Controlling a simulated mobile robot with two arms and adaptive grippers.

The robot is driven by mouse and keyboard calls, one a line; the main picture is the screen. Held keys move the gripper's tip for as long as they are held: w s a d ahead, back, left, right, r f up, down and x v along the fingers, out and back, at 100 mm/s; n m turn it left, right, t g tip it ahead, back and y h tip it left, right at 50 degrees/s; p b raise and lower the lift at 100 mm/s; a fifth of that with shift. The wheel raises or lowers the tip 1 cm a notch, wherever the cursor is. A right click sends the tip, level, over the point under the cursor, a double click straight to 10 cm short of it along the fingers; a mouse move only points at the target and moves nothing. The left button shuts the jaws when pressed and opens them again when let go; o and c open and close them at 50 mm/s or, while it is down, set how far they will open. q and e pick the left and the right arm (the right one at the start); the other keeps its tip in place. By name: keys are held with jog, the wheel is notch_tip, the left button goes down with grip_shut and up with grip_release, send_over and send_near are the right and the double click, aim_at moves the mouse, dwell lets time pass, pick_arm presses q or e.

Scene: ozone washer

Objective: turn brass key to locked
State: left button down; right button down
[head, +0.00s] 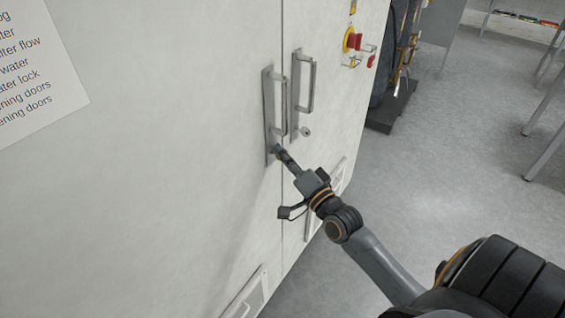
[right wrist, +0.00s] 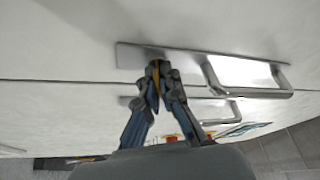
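The brass key (right wrist: 156,72) shows as a small gold strip at the lower end of the left door's handle plate. My right gripper (right wrist: 157,70) has its fingertips closed together around it, against the plate. In the head view my right gripper (head: 278,151) reaches the bottom of the left handle plate (head: 268,115), and its fingers hide the key there. How far the key is turned cannot be told. My left gripper is not in view.
The white cabinet has two doors with upright metal handles; the right handle (head: 308,85) is close beside the left. A round lock (head: 306,131) sits below it. Red switches (head: 353,41) are on the right side. Open grey floor (head: 440,150) lies to the right.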

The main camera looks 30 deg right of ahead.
jog(key=n+b, duration=0.1)
jog(key=n, duration=0.1)
jog(key=n+y+b, duration=0.1)
jog(key=n, duration=0.1)
jog(key=n+t+y+b, duration=0.1)
jog(key=shift+f+n, duration=0.25)
jog(key=shift+n, duration=0.15)
jog(key=n+y+b, duration=0.2)
jog(key=n+y, duration=0.1)
jog(key=n, duration=0.2)
jog(key=shift+r+n+y+b, duration=0.1)
jog(key=shift+n+y+b, duration=0.45)
jog(key=shift+n, duration=0.9)
jog(key=shift+r+n+y+b, duration=0.1)
jog(key=shift+n+y+b, duration=0.2)
jog(key=shift+n+y, duration=0.8)
jog(key=shift+n+g, duration=0.3)
jog(key=shift+n, duration=0.25)
jog(key=c, duration=1.5)
grip_release()
jog(key=shift+c, duration=0.2)
